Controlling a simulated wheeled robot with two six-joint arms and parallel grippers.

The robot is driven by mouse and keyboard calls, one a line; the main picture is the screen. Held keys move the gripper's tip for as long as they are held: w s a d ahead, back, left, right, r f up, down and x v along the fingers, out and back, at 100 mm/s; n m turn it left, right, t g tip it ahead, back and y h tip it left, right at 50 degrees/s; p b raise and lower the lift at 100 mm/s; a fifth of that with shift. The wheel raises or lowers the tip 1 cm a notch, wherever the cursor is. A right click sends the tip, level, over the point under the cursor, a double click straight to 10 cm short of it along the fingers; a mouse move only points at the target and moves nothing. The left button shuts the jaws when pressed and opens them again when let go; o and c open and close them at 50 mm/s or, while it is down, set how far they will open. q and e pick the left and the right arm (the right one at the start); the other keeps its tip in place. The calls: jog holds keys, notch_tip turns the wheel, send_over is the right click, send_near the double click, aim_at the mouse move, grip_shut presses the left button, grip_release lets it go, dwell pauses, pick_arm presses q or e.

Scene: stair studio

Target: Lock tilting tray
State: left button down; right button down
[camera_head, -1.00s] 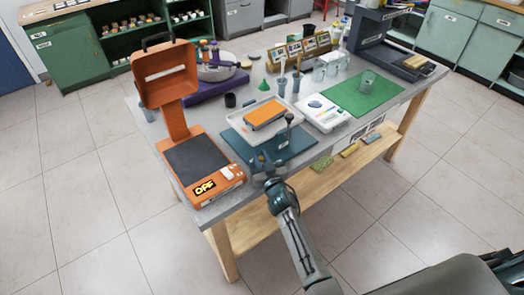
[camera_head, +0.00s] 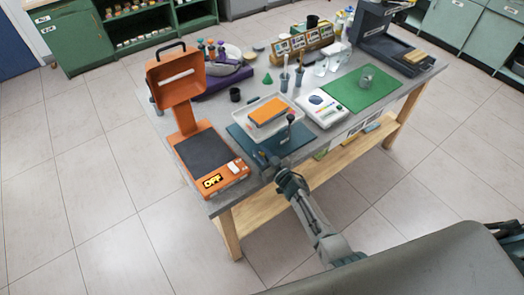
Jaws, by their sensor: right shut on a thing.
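The tilting tray is a pale tray (camera_head: 246,120) with an orange block (camera_head: 267,109) on it, above a teal-blue base (camera_head: 240,140) at the table's near edge. A thin upright rod with a dark ball knob (camera_head: 291,117) stands at its right side. My right gripper (camera_head: 271,164) is at the near edge of the base, with its arm coming up from below. It is shut on a small part there; the fingers hide most of it, so I cannot tell its exact shape. My left gripper is not in view.
An orange device with a raised lid (camera_head: 174,78) stands left of the tray. A white instrument (camera_head: 322,110) and a green mat (camera_head: 350,90) lie to the right. A black cup (camera_head: 235,95) stands behind the tray. Open tiled floor surrounds the table.

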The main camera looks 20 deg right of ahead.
jog(key=c, duration=1.4)
grip_release()
jog(key=shift+s, duration=0.1)
jog(key=b+v, duration=0.1)
jog(key=v, duration=0.9)
jog(key=shift+s+d, duration=0.15)
jog(key=shift+s, duration=0.25)
